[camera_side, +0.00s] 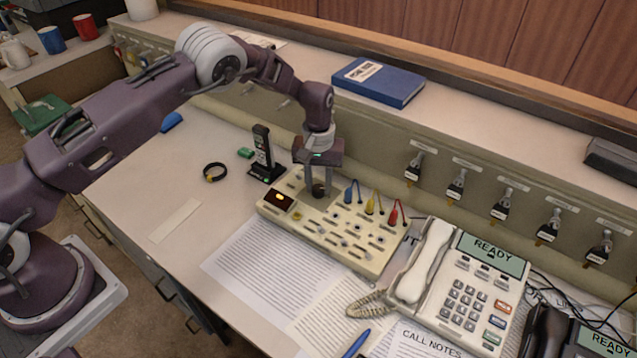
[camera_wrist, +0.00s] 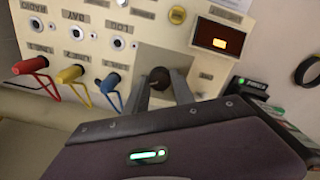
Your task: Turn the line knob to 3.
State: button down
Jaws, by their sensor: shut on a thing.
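The line knob (camera_wrist: 160,76) is a small dark brown round knob on the cream console (camera_side: 345,243). My gripper (camera_side: 317,186) points down over the console's upper left part and is shut on the knob. In the wrist view, my gripper's (camera_wrist: 161,89) two grey fingers stand on either side of the knob. The fingers and wrist partly hide the knob, and its pointer and number marks cannot be read. A dark display (camera_wrist: 220,36) beside it shows an amber mark too small to read; it also shows in the side view (camera_side: 279,200).
Blue (camera_wrist: 111,83), yellow (camera_wrist: 69,75) and red (camera_wrist: 31,66) plugs with cords stand close to the knob. A black handset in a stand (camera_side: 263,155) is left of my gripper. A desk phone (camera_side: 462,290) stands right of the console. Papers lie in front.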

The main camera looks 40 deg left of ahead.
aim_at(318, 188)
jog(key=shift+r+m, duration=0.1)
jog(key=shift+m, duration=1.1)
jog(key=c, duration=1.1)
grip_release()
jog(key=shift+o, duration=0.2)
notch_tip(318, 188, up, 7)
jog(key=shift+r, duration=0.1)
